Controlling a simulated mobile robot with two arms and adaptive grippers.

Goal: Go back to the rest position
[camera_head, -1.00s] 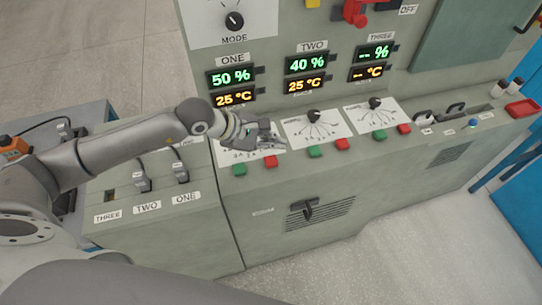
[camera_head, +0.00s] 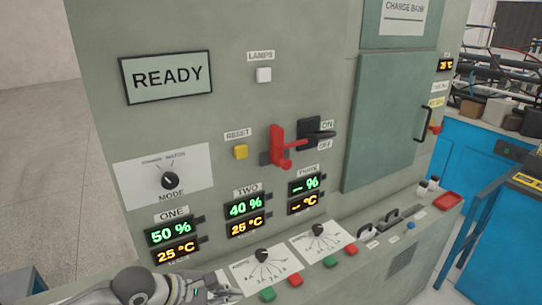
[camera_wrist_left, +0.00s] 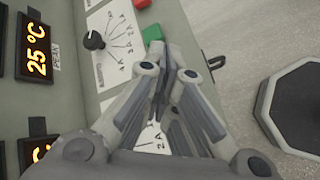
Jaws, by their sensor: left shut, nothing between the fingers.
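My left gripper (camera_head: 222,290) is at the bottom of the head view, in front of the sloped control ledge below the ONE display (camera_head: 171,234). In the left wrist view the gripper (camera_wrist_left: 172,52) has its fingers together and holds nothing. A dial (camera_wrist_left: 94,40) and a green button (camera_wrist_left: 152,33) lie beyond the fingertips there. The fingers hide part of a white dial plate (camera_wrist_left: 152,138). I cannot tell from these frames whether the fingers touch the panel. My right gripper is not in view.
The cabinet carries a READY sign (camera_head: 167,77), a MODE knob (camera_head: 169,181) and a red lever (camera_head: 278,150). A blue cabinet (camera_head: 455,135) stands at the right. Floor (camera_head: 40,150) is clear at the left.

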